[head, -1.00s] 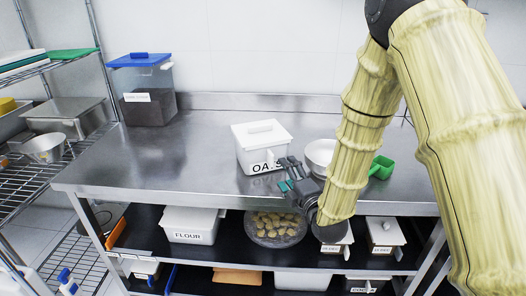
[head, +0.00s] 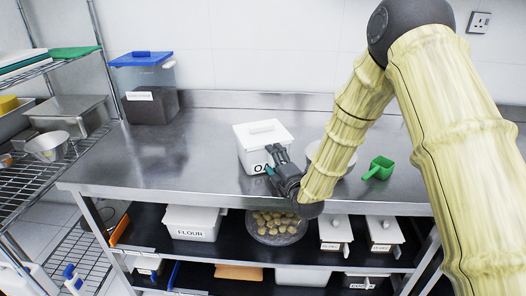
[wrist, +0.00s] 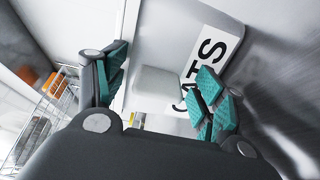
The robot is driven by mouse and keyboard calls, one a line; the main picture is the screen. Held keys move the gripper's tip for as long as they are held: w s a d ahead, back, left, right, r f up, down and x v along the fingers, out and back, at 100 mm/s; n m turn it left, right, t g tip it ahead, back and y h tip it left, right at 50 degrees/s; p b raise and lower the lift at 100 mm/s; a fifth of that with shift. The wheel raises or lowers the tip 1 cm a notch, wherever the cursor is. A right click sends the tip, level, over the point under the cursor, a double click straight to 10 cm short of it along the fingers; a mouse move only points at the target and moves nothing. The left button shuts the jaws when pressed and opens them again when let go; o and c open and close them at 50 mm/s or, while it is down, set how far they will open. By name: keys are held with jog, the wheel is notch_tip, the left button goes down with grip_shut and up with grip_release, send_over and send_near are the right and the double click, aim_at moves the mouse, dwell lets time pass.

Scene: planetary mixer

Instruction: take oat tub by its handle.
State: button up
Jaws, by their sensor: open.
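The oat tub (head: 251,155) is a white lidded box on the steel counter, with a black-lettered OATS label on its front. In the wrist view the tub's white wall and OATS label (wrist: 218,55) lie beyond my open teal-padded fingers (wrist: 160,85). A pale rounded block (wrist: 160,84) shows between the fingers, with nothing clearly gripped. I cannot tell whether the fingers touch the tub.
A metal bowl (head: 316,152) stands right of the tub, partly behind my arm, with a green scoop (head: 379,168) farther right. A blue-lidded container (head: 147,90) stands at the back left. The counter's left part is clear. Below are a flour tub (head: 192,224) and a bowl of dough pieces (head: 277,227).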

jog(key=c, duration=1.5)
grip_shut()
jog(key=shift+r, duration=0.1)
